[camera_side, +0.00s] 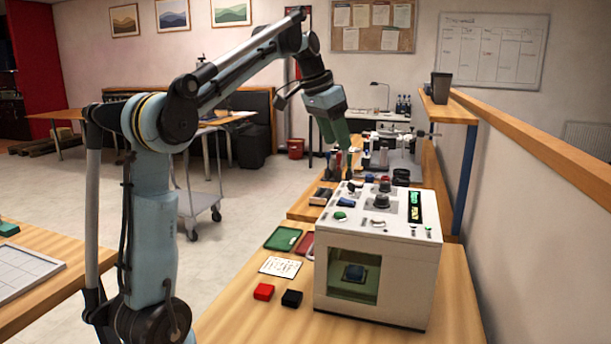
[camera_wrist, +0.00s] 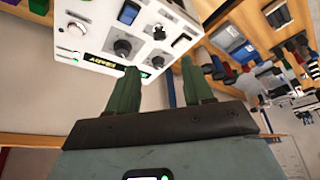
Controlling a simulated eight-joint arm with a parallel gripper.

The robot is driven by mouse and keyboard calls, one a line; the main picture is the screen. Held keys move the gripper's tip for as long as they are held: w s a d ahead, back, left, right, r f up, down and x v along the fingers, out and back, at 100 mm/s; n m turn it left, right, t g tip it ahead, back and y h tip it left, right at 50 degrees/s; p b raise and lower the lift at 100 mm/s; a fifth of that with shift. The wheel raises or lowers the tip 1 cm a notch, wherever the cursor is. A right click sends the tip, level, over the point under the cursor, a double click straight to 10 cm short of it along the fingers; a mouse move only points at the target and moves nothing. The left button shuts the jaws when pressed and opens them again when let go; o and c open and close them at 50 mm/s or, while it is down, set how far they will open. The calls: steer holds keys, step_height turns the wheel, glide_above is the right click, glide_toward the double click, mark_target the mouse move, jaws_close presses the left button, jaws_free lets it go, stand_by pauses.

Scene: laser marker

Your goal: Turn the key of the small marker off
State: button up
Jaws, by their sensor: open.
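The small marker (camera_side: 370,265), a white box with a window in front, stands on the wooden bench. In the wrist view its control panel (camera_wrist: 90,20) is at the upper left, with dark round knobs (camera_wrist: 122,48) and a lit green display (camera_wrist: 100,60). I cannot tell for certain which control is the key. My gripper (camera_side: 341,145) hangs above the back of the marker, clear of the panel. In the wrist view its two green fingers (camera_wrist: 158,68) are apart with nothing between them.
A wooden-topped partition (camera_side: 540,140) runs along the right. The space above the panel is open.

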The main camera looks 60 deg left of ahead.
mark_target(352, 183)
steer(key=x, duration=1.1)
steer(key=shift+w+f, duration=0.2)
steer(key=shift+f, duration=0.1)
jaws_close()
